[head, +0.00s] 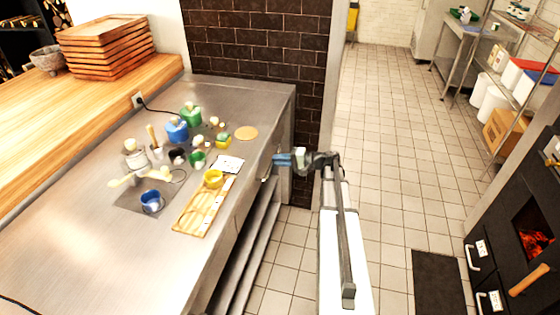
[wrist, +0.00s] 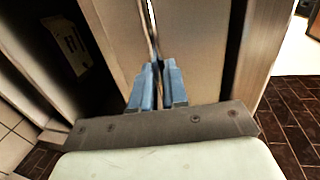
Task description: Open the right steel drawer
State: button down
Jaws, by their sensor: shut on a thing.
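My gripper (head: 281,160) is at the right end of the steel counter's front side in the head view. Its blue fingers (wrist: 156,85) are close together in the wrist view, shut on what looks like the handle (head: 267,168) of the right steel drawer. In the wrist view a thin upright metal strip (wrist: 152,32) runs up from between the fingertips. The drawer front is mostly hidden from the head camera, so I cannot tell how far it stands out.
The steel counter (head: 75,235) holds a wooden board (head: 205,210), a yellow cup (head: 213,178), a blue cup (head: 152,201) and several small containers. Open shelves (head: 250,250) lie below its edge. A dark oven (head: 520,240) stands far right.

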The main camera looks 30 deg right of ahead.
jog(key=f+v, duration=0.3)
jog(key=v, duration=1.3)
jog(key=s+d+f+v, duration=0.1)
jog(key=f+v, duration=0.2)
jog(key=v, duration=1.3)
jog(key=shift+f, duration=0.4)
jog(key=shift+d, duration=0.1)
jog(key=c, duration=1.1)
grip_release()
jog(key=shift+c, duration=0.2)
jog(key=shift+s+d, duration=0.1)
jog(key=v, duration=0.7)
jog(key=shift+s, duration=0.1)
